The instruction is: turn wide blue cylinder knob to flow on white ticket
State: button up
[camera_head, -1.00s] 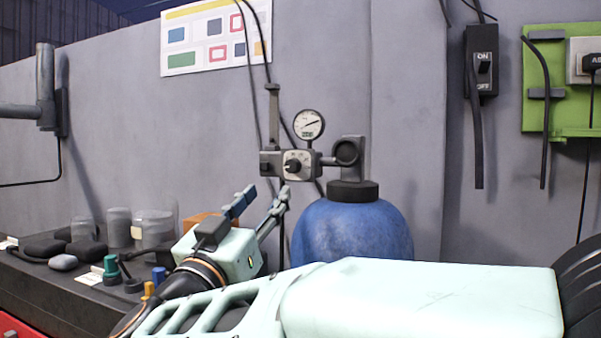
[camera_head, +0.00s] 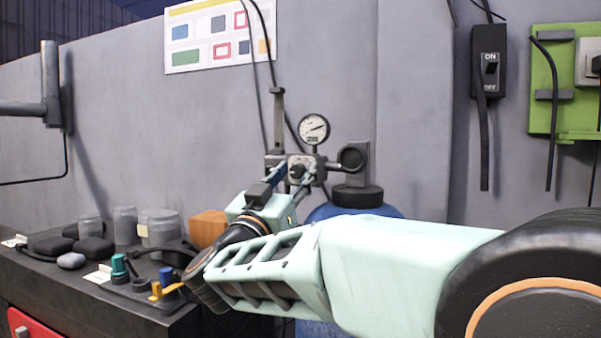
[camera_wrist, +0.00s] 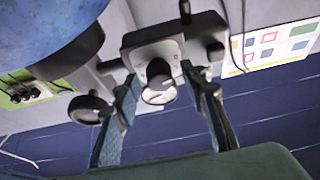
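The wide blue cylinder (camera_head: 322,212) stands against the wall, partly hidden behind my arm; its rounded side shows upside down in the wrist view (camera_wrist: 55,30). Its grey regulator carries a dark round knob (camera_wrist: 160,78) over a pale dial plate (camera_wrist: 143,57). In the head view the knob (camera_head: 297,170) is partly covered by my fingers. My gripper (camera_wrist: 161,78) is open, one finger on each side of the knob, with gaps visible. A white ticket (camera_head: 98,276) lies on the dark bench; its writing is too small to read.
A pressure gauge (camera_head: 314,129) stands above the regulator, with a black round part (camera_head: 352,157) at its right. The bench holds a teal knob (camera_head: 118,265), a blue knob (camera_head: 167,276), clear jars (camera_head: 125,225) and an orange block (camera_head: 207,229). Cables hang along the wall.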

jog(key=shift+c, duration=0.6)
grip_shut()
jog(key=shift+f+m+b, duration=0.1)
jog(key=shift+m+b, duration=0.3)
jog(key=shift+b, duration=0.1)
jog(key=m+h+b, duration=0.1)
jog(key=m+b, duration=0.1)
jog(key=shift+a+f+m+g+h, duration=0.1)
jog(key=shift+f+m+g+h, duration=0.05)
jog(key=shift+m+g+h, duration=0.2)
jog(key=m+g+h+b, duration=0.1)
jog(key=m, duration=0.2)
jog(key=m+g+h+b, duration=0.1)
jog(key=m, duration=0.2)
jog(key=shift+m+h+b, duration=0.25)
jog(key=shift+b, duration=0.1)
jog(key=m, duration=0.2)
jog(key=m+g, duration=0.1)
jog(key=m+g+h, duration=0.1)
jog(key=m, duration=0.1)
jog(key=shift+a+r+m+g, duration=0.1)
jog(key=shift+r+m+g, duration=0.15)
jog(key=shift+r+m, duration=0.05)
jog(key=m+g, duration=0.1)
jog(key=m, duration=0.3)
jog(key=shift+m+g, duration=0.3)
jog(key=shift+g, duration=0.1)
